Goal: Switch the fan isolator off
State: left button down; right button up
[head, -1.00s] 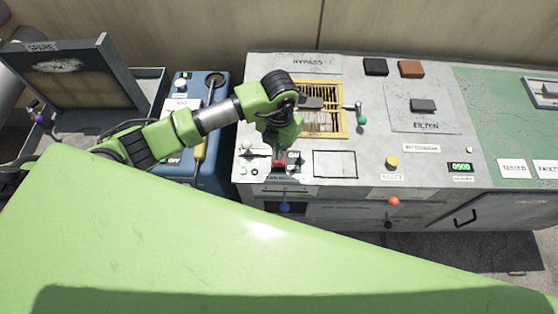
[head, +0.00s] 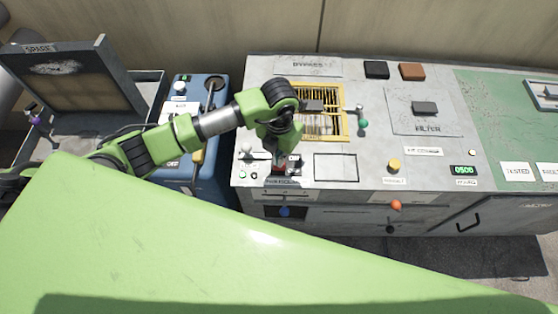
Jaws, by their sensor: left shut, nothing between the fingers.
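The fan isolator (head: 277,170) is a small switch with red on it, on the left front of the grey console top. A label plate (head: 283,182) lies in front of it, its lettering too small to read surely. My left gripper (head: 279,160) points down at the switch and is shut with nothing in it. It hides most of the switch, so I cannot tell the switch's position or whether the fingers touch it. My right gripper is not in view.
A yellow-framed grille (head: 319,111) and a lever with a green knob (head: 363,123) stand behind the gripper. A yellow knob (head: 394,165) is to the right. A blue cabinet (head: 211,95) stands left of the console. An empty outlined rectangle (head: 336,168) lies right of the switch.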

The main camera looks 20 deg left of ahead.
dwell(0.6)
pick_arm(q)
jog(key=shift+f+b, duration=0.95)
jog(key=shift+f, duration=0.25)
dwell(0.4)
jog(key=shift+r, duration=0.2)
jog(key=shift+r+p, duration=2.5)
jog(key=shift+r, duration=0.85)
